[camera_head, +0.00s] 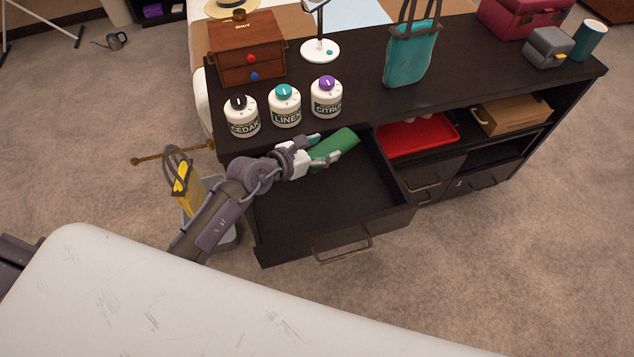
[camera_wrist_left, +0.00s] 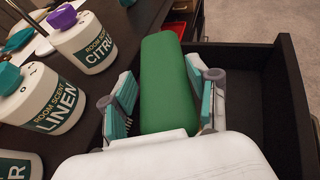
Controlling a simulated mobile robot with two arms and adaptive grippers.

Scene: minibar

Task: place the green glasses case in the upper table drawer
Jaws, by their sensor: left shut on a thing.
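The green glasses case (camera_head: 335,145) is held by my left gripper (camera_head: 318,151), over the back part of the open upper drawer (camera_head: 345,195). In the left wrist view the case (camera_wrist_left: 165,85) lies lengthwise between the two fingers of my left gripper (camera_wrist_left: 165,100), which is shut on it. The drawer (camera_wrist_left: 290,95) shows to the right of the case there. The drawer is pulled out and its visible floor is bare. I cannot tell whether the case touches the drawer floor. My right gripper is not in view.
Three scent jars, CEDAR (camera_head: 241,118), LINEN (camera_head: 285,108) and CITRUS (camera_head: 326,98), stand on the black table top (camera_head: 350,92) close behind the drawer. A red tray (camera_head: 418,135) and a cardboard box (camera_head: 512,115) sit on the shelf to the right. A grey bin (camera_head: 222,238) stands left of the drawer.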

